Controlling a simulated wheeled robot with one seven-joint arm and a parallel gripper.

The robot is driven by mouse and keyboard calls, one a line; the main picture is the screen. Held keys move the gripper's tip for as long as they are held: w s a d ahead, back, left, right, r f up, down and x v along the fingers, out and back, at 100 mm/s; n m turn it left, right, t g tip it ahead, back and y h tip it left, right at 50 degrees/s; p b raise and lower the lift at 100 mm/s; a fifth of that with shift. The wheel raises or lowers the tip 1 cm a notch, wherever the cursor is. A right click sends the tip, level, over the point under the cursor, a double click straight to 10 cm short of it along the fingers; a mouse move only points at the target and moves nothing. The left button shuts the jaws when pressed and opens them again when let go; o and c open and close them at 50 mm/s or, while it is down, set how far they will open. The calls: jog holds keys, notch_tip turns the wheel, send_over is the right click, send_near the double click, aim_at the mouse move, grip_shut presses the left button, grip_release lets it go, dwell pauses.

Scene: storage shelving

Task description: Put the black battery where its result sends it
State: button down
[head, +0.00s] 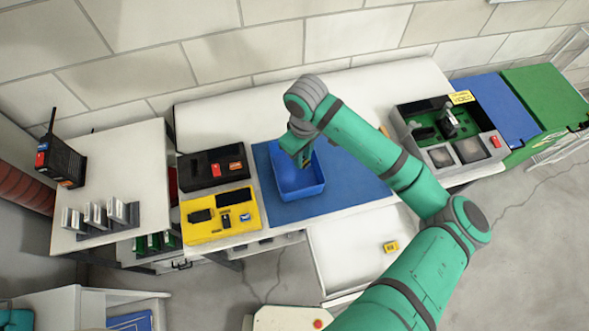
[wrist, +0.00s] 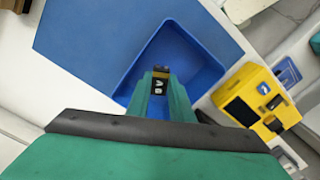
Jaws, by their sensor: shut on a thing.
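My gripper (head: 303,158) is shut on the black battery (wrist: 158,84), which has a copper-coloured end and white lettering. In the wrist view the battery sits between the green fingertips, in front of the blue tray (wrist: 204,80). In the head view the gripper hangs over the blue tray (head: 318,186), and the arm partly hides the battery. How high it is above the tray floor, I cannot tell. A yellow device (head: 225,234) with dark slots and a small display lies left of the tray; it also shows in the wrist view (wrist: 246,78). I cannot read its display.
A black case (head: 198,182) with red parts stands behind the yellow device. A grey station (head: 440,158) stands right, beside blue (head: 505,105) and green (head: 548,95) bins. A small yellow item (head: 390,246) lies on a white surface in front. Blue mat (head: 352,165) around the tray is clear.

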jog(key=c, duration=1.5)
grip_release()
jog(key=shift+r, duration=0.1)
notch_tip(320, 180, up, 11)
jog(key=shift+d+f, duration=0.1)
jog(key=shift+f, duration=0.05)
